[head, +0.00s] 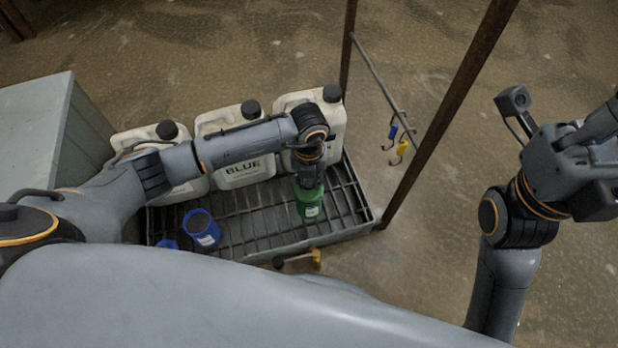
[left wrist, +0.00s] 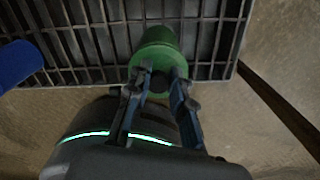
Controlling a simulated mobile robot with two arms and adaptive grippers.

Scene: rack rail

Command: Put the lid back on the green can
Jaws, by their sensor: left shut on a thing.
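The green can (head: 309,210) stands on the slatted rack at its right side, below my left gripper (head: 309,182). In the left wrist view the green can (left wrist: 157,38) is under a wider green round piece, which looks like its lid (left wrist: 150,60). My left gripper (left wrist: 160,88) is shut on this lid, one finger on each side. The lid is at the can's top; I cannot tell whether it is seated or just above. My right arm is at the right of the head view, away from the can; its fingertips do not show clearly.
A blue can (head: 202,230) stands on the rack (head: 245,222), with a blue lid (head: 167,244) nearby. White jugs (head: 240,172) line the back. A rusty post (head: 450,115) and a rail with blue and yellow hooks (head: 400,152) stand right. A yellow-handled valve (head: 315,257) is in front.

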